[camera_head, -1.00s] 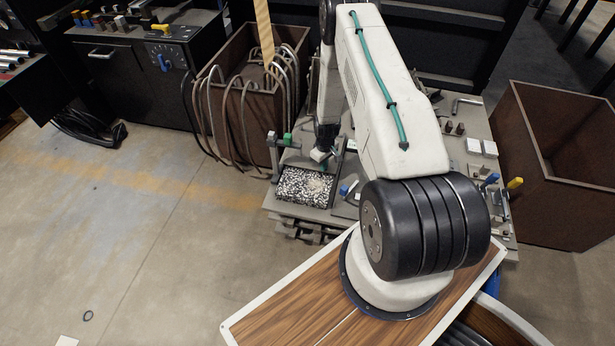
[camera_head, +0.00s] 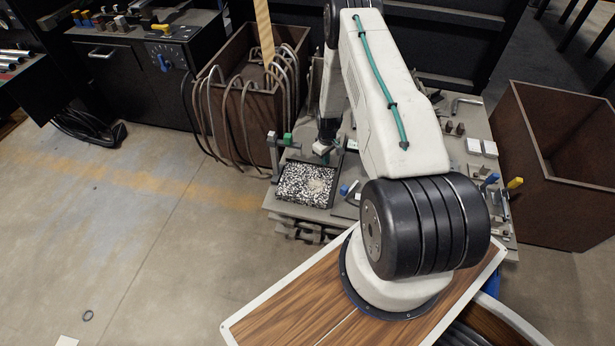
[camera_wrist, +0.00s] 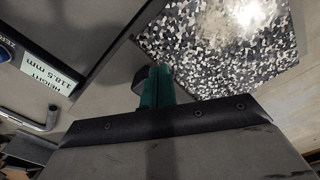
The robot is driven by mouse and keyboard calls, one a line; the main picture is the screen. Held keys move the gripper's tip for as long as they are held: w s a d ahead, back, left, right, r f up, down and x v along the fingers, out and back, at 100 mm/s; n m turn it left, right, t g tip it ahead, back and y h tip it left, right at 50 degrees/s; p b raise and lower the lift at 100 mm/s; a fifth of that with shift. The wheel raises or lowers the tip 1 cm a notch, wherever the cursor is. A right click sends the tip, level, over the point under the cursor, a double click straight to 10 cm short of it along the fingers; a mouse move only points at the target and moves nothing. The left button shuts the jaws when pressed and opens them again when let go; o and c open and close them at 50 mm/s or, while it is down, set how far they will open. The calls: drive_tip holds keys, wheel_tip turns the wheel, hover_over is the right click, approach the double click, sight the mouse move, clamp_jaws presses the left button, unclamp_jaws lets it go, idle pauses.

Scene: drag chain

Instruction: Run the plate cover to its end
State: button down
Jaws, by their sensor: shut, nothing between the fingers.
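A black-and-white speckled plate surface (camera_head: 303,186) lies in a dark frame at the bench's left front; it also shows at the upper right of the wrist view (camera_wrist: 215,50). My gripper (camera_head: 322,150) is just behind its back edge, small and partly hidden. In the wrist view my green fingertips (camera_wrist: 157,86) are together, with nothing seen between them, near the speckled surface's lower left corner. A dark knob-like piece (camera_wrist: 140,79) shows right beside them; I cannot tell whether they touch. I cannot make out the plate cover itself with certainty.
A label reading "HEIGHT 118.5 mm" (camera_wrist: 48,72) lies left of the fingers. A green block on a post (camera_head: 287,139) stands at the bench's left edge. Brown bins stand behind left (camera_head: 245,105) and right (camera_head: 550,170).

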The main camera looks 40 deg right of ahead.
drive_tip(key=shift+w+d, duration=0.95)
drive_tip(key=shift+d, duration=0.25)
idle(0.3)
drive_tip(key=shift+s+a, duration=0.4)
drive_tip(key=shift+a, duration=0.15)
drive_tip(key=shift+r, duration=4)
